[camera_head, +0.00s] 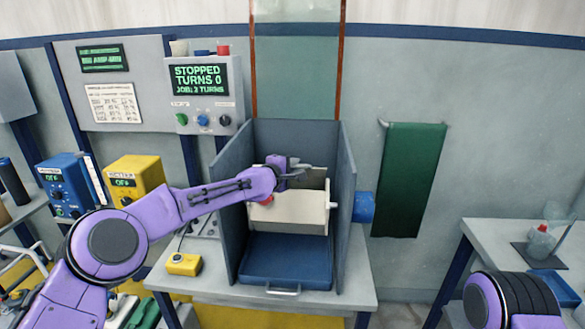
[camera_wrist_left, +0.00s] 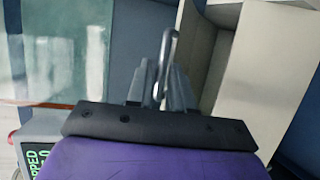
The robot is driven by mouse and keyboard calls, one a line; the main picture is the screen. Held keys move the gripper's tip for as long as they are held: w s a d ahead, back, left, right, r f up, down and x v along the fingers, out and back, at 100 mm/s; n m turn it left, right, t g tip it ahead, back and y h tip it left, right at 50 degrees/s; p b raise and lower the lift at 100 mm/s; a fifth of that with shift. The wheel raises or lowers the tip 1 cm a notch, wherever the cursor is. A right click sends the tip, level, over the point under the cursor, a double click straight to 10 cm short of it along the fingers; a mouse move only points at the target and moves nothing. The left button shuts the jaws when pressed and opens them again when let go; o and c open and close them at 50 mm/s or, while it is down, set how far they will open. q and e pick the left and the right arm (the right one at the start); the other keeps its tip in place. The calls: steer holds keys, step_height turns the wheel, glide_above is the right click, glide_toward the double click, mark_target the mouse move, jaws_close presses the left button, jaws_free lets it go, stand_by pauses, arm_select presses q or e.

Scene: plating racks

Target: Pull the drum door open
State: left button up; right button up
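The cream drum (camera_head: 295,215) sits inside a blue-grey open-fronted housing (camera_head: 347,185). My left gripper (camera_head: 312,171) reaches over its top from the left; the arm and gripper hide part of the drum's upper side. In the left wrist view, a thin metal handle (camera_wrist_left: 168,48) stands between the two grey fingers (camera_wrist_left: 160,88), which are close together on it. Cream drum panels (camera_wrist_left: 262,60) show beyond it, with a shaded grey strip between them. How far the door stands open is hard to tell. My right gripper is out of view.
A blue tray (camera_head: 288,262) lies under the drum. A control panel (camera_head: 204,95) reading STOPPED, TURNS 0 is behind on the left. A yellow button box (camera_head: 184,264) stands at the bench's left. A blue motor (camera_head: 363,207) sticks out right of the housing.

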arm_select(q)
steer(key=shift+s, duration=0.1)
steer(key=b+v, duration=0.3)
steer(key=v, duration=0.7)
steer(key=shift+b, duration=0.4)
steer(key=shift+s+a, duration=0.15)
steer(key=shift+c, duration=0.3)
